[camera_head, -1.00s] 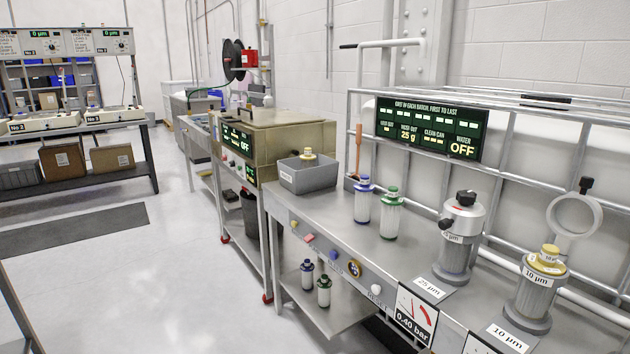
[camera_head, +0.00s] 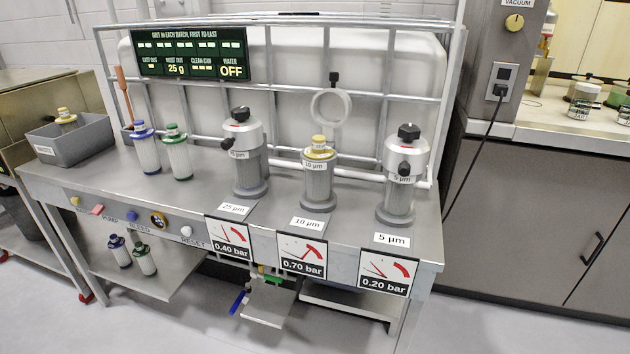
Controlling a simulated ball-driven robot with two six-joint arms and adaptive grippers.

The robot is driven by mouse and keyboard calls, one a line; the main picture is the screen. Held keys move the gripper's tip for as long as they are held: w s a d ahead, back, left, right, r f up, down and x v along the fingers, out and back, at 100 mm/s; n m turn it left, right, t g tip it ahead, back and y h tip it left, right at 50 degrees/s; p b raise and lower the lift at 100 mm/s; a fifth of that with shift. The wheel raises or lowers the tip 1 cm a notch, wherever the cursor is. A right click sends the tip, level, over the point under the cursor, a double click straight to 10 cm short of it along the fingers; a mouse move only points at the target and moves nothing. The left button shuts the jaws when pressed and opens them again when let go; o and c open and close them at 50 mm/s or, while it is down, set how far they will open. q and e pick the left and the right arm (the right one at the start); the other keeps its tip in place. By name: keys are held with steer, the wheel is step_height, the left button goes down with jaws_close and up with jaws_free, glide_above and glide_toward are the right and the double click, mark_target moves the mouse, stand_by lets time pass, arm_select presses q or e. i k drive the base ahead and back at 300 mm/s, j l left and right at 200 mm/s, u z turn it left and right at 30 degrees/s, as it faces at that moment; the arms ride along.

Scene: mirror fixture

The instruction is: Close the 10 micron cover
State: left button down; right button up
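The 10 micron housing (camera_head: 318,187) stands in the middle of the three housings on the steel bench. A yellow-topped cartridge (camera_head: 319,146) sits in it. Its cover (camera_head: 331,106) is swung up and open, showing as an upright grey ring with a black knob on top, behind the housing. The 25 micron housing (camera_head: 245,165) on the left and the 5 micron housing (camera_head: 399,180) on the right have their covers down. Neither of my grippers is in view.
Blue-capped (camera_head: 146,150) and green-capped (camera_head: 177,152) cartridges stand left on the bench (camera_head: 215,228). A grey bin (camera_head: 75,142) sits at the far left end. Gauge cards, including 0.70 bar (camera_head: 302,255), hang along the front edge. A pipe rack with a display (camera_head: 191,54) is behind.

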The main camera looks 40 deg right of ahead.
mark_target(329, 108)
steer(key=z, duration=1.3)
